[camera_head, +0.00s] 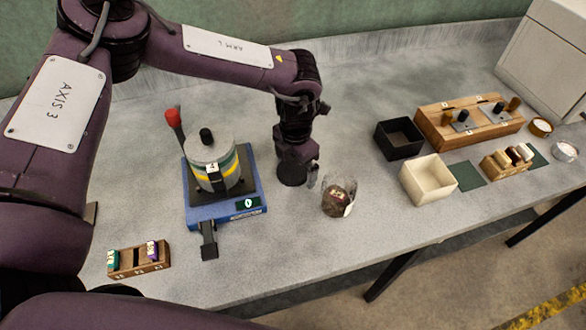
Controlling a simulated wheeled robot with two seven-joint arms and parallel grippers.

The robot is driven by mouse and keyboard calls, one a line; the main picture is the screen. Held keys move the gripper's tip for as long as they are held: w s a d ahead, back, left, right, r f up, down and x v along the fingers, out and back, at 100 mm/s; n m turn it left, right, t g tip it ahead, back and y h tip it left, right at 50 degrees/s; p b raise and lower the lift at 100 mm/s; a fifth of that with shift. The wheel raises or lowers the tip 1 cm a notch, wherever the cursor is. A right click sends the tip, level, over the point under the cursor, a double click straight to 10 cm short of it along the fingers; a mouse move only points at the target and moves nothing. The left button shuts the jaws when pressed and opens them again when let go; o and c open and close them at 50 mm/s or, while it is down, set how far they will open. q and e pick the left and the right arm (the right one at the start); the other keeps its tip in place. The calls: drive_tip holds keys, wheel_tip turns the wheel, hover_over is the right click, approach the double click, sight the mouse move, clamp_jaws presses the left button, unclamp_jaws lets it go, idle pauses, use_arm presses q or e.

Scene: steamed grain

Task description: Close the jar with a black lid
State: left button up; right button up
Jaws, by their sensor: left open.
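A small clear jar (334,202) with dark brown contents stands on the grey counter near its front edge, right of the middle. I cannot make out a black lid on it. My left gripper (314,178) is open, close behind and to the left of the jar; its fingers are small and hard to make out, and I cannot tell whether they touch the jar. My right gripper is not in view.
A grey striped canister (208,153) with a black knob sits on a blue base (227,207) with a red-knobbed lever. Right are a black box (399,139), a cream box (428,180) and wooden racks (468,124). A small wooden holder (139,261) lies front left.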

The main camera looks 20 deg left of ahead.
sight(295, 168)
use_arm(q)
drive_tip(key=c, duration=1.1)
drive_tip(key=shift+o, duration=0.2)
wheel_tip(295, 168, up, 20)
drive_tip(key=b, duration=0.2)
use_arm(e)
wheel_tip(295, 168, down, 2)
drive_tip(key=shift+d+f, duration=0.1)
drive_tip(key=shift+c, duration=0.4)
